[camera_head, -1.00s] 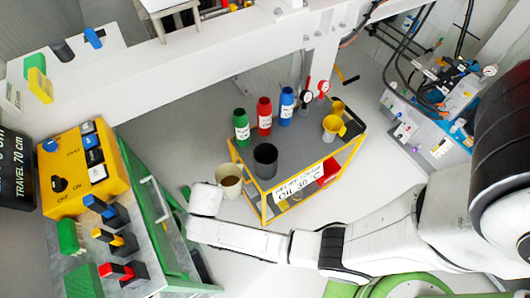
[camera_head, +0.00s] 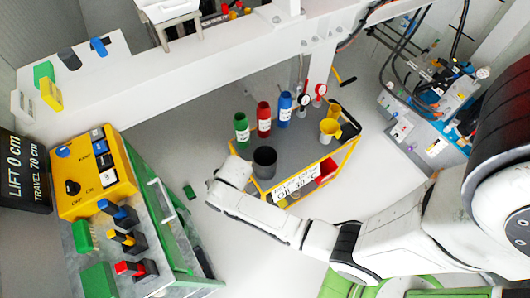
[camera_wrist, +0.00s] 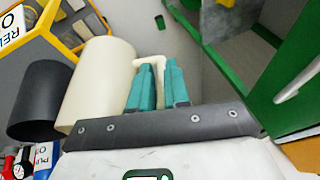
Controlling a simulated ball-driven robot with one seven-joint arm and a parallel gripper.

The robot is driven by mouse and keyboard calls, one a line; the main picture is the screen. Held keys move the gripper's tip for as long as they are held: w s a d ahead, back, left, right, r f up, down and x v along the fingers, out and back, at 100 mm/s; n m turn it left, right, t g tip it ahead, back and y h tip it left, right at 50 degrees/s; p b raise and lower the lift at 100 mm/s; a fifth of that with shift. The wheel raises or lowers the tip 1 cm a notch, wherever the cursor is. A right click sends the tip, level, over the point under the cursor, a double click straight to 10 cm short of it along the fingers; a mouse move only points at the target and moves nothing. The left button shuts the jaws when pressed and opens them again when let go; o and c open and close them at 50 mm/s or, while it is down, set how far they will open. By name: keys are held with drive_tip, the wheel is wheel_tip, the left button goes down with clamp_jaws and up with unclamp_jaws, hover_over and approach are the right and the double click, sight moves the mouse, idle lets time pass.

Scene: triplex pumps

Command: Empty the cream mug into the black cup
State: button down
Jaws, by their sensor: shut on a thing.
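The cream mug (camera_wrist: 96,85) is in the wrist view, left of my gripper (camera_wrist: 159,66). The teal fingers are shut on its handle. Its inside and contents are hidden. The black cup (camera_wrist: 36,100) is just left of the mug, and the two sides look roughly parallel. Whether they touch I cannot tell. In the head view the black cup (camera_head: 264,162) stands at the near left corner of the grey cart top. My wrist is beside it on the left and hides the mug there.
Green (camera_head: 241,127), red (camera_head: 263,119) and blue (camera_head: 285,109) bottles stand behind the cup on the cart (camera_head: 318,150). A yellow funnel-like container (camera_head: 329,130) is to the right. A green cabinet with a yellow control box (camera_head: 95,172) stands at the left.

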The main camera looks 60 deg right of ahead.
drive_tip(key=d+r+y, duration=0.1)
drive_tip(key=s+d+r+t+y, duration=0.1)
drive_tip(key=r, duration=0.1)
drive_tip(key=d+r, duration=0.1)
drive_tip(key=shift+s+d+r+m+y+p, duration=0.15)
drive_tip(key=shift+s+d+m+y+p, duration=0.1)
drive_tip(key=shift+d+m+y+p, duration=0.15)
drive_tip(key=s+d+r+m+t+y+b, duration=0.1)
drive_tip(key=s+d+r+t+y+b, duration=0.1)
drive_tip(key=d+r+y, duration=0.3)
drive_tip(key=shift+s+r+m+t+y+b, duration=0.15)
drive_tip(key=shift+r+m+t+y+b, duration=0.15)
drive_tip(key=shift+r+t+b, duration=0.6)
idle(0.6)
drive_tip(key=shift+d, duration=0.1)
drive_tip(key=d, duration=0.1)
drive_tip(key=s+d+r+y, duration=0.1)
drive_tip(key=d+t, duration=0.1)
drive_tip(key=shift+s+d+r+m, duration=0.15)
drive_tip(key=shift+s+m, duration=0.1)
drive_tip(key=shift+m, duration=0.05)
idle(0.7)
drive_tip(key=shift+s+d+r+t+y, duration=0.15)
drive_tip(key=shift+d+t+y, duration=0.1)
drive_tip(key=shift+d+y, duration=0.15)
drive_tip(key=shift+s+d+r+t+y, duration=0.15)
drive_tip(key=shift+d+t+y, duration=0.1)
drive_tip(key=shift+y, duration=0.15)
